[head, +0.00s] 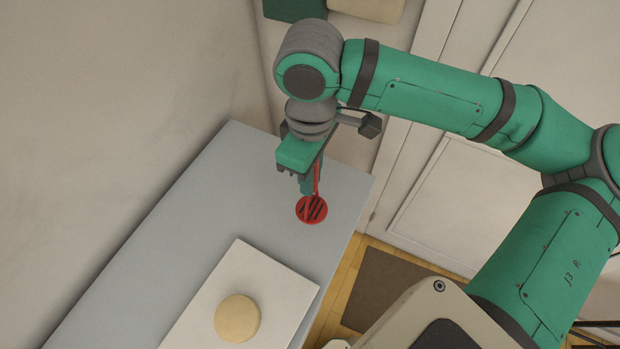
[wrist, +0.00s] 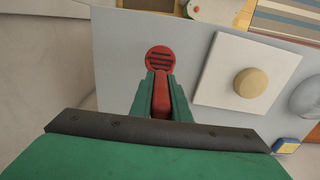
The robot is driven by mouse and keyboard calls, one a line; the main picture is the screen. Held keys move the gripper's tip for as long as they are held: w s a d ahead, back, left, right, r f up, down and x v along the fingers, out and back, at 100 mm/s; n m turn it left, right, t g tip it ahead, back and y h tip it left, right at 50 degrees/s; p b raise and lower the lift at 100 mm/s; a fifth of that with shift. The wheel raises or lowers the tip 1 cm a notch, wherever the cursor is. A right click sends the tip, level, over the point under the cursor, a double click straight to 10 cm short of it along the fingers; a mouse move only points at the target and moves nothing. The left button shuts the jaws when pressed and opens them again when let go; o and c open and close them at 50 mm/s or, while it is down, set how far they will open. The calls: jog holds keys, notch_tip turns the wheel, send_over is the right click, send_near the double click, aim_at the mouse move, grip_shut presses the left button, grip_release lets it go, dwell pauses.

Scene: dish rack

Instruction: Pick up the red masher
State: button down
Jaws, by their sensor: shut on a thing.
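The red masher (head: 312,209) has a round slotted head and a red handle. In the head view its head shows just below my gripper (head: 308,186), over the grey-blue counter. In the wrist view the masher head (wrist: 160,59) lies beyond my gripper (wrist: 161,78), and its handle runs back between the two green fingers. My gripper is shut on the masher's handle. The fingers hide part of the handle. I cannot tell whether the masher head touches the counter.
A white square board (head: 182,332) with a round tan piece (head: 237,318) lies on the counter (head: 180,215). A wall runs along the counter's left side. In the wrist view a blue and yellow item (wrist: 286,146) and a translucent round thing (wrist: 307,97) are at the right.

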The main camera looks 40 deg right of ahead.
jog(key=s+a+r, duration=0.6)
jog(key=s+r, duration=0.1)
jog(key=s, duration=0.2)
jog(key=shift+s+a, duration=0.2)
jog(key=shift+s, duration=0.05)
jog(key=c, duration=2.5)
grip_release()
jog(key=shift+s+d+r, duration=0.1)
grip_shut()
